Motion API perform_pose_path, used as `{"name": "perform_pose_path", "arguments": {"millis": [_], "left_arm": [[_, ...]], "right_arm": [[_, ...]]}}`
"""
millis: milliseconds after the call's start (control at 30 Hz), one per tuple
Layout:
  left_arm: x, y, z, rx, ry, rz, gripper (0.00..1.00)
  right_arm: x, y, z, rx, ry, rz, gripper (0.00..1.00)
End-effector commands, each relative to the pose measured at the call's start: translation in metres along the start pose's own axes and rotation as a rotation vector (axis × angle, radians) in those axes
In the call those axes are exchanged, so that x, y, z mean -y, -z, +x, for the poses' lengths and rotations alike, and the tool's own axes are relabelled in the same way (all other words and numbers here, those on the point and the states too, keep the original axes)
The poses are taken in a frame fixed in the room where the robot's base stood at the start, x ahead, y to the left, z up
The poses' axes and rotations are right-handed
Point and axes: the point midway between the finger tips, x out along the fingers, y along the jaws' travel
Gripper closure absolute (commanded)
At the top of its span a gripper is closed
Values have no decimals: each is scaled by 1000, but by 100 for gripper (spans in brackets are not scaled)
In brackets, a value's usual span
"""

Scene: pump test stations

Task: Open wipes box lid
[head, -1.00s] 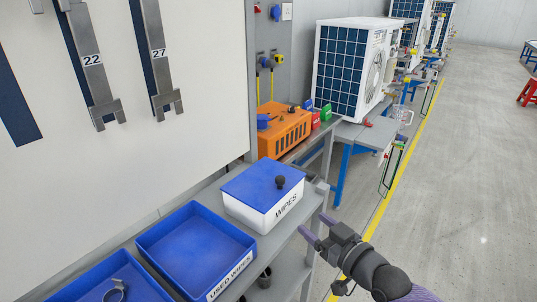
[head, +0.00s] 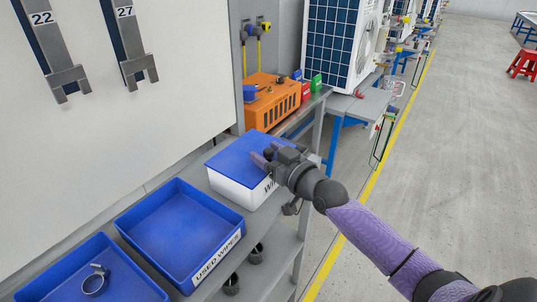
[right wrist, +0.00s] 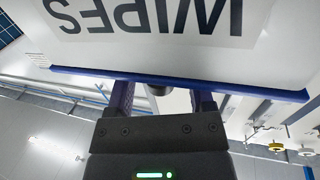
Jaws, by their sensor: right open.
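The wipes box is white with a blue lid (head: 236,150) and stands on the grey shelf; the lid lies on it. My right gripper (head: 265,154) is open over the lid, with its fingers toward the lid's dark round knob. In the right wrist view, which shows the box upside down, the WIPES label (right wrist: 160,18) fills the top. There the knob (right wrist: 157,90) shows partly between the two open fingers of my right gripper (right wrist: 162,98), beyond the blue lid edge. I cannot tell whether the fingers touch it. My left gripper is not in view.
A blue USED WIPES tray (head: 180,222) stands next to the box, nearer me. Another blue tray (head: 60,275) holds a metal clamp (head: 95,281). An orange case (head: 270,101) stands behind the box. Open floor (head: 440,150) lies to the right.

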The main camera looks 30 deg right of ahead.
Motion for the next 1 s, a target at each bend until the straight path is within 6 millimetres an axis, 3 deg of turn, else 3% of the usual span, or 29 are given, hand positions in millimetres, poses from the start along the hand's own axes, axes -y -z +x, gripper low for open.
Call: {"name": "perform_pose_path", "arguments": {"millis": [133,400,467,1000], "left_arm": [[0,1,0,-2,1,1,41],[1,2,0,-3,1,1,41],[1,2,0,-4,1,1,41],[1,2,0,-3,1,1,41]], "right_arm": [[0,0,0,0,0,0,34],[0,0,0,0,0,0,91],[0,0,0,-1,0,0,100],[0,0,0,-1,0,0,100]]}}
